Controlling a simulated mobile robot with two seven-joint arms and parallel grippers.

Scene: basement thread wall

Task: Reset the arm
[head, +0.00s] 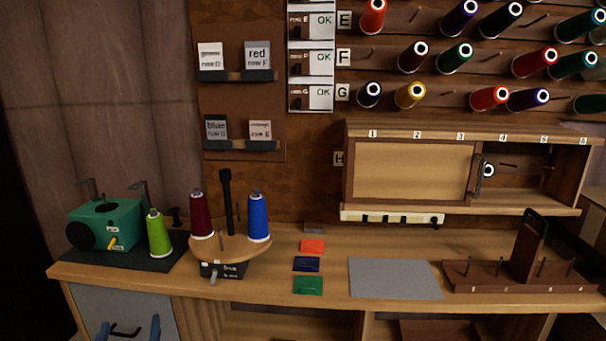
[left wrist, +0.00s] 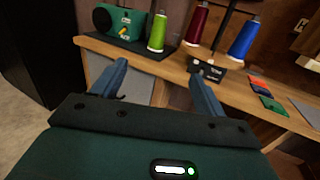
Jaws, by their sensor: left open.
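My left gripper (head: 128,328) shows only as two blue fingertips at the lower left of the head view, in front of the grey cabinet front below the bench. In the left wrist view my left gripper (left wrist: 158,84) has its fingers wide apart with nothing between them. It is apart from the bench, near its front edge. My right arm and right gripper are in neither view.
The wooden bench (head: 330,245) holds a green machine (head: 108,224), a lime spool (head: 158,234), a round stand (head: 230,250) with dark red and blue spools, coloured cards, a grey mat (head: 395,278) and a peg rack (head: 480,275). Thread spools hang on the wall.

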